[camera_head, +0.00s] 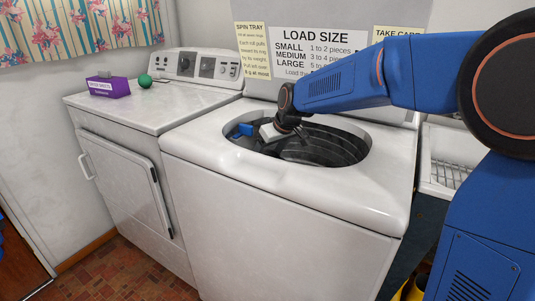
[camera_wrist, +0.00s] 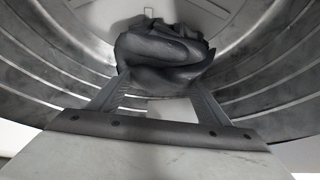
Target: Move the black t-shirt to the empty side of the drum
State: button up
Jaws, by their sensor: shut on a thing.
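The black t-shirt (camera_wrist: 162,50) is a dark crumpled bundle in the wrist view, between the tips of my gripper's two fingers. My gripper (camera_wrist: 160,82) is shut on it. The ribbed grey metal wall of the drum (camera_wrist: 60,68) curves around both sides. In the head view my gripper (camera_head: 270,133) reaches down into the round opening of the top-loading washer, at the left part of the drum (camera_head: 325,150). A blue item (camera_head: 242,130) shows at the opening's left edge. The t-shirt cannot be made out clearly in the head view, and the drum floor is mostly hidden.
The white washer top (camera_head: 225,147) surrounds the opening. A white dryer (camera_head: 130,110) stands to the left, with a purple box (camera_head: 107,87) and a green ball (camera_head: 145,80) on top. A white sink (camera_head: 450,155) is at the right. Signs including a load size sign (camera_head: 320,50) hang behind.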

jog(key=shift+f, duration=0.6)
jog(key=o, duration=1.4)
jog(key=shift+c, duration=0.2)
jog(key=shift+r, duration=0.1)
jog(key=shift+r, duration=0.25)
jog(key=v, duration=1.2)
jog(key=shift+r, duration=0.3)
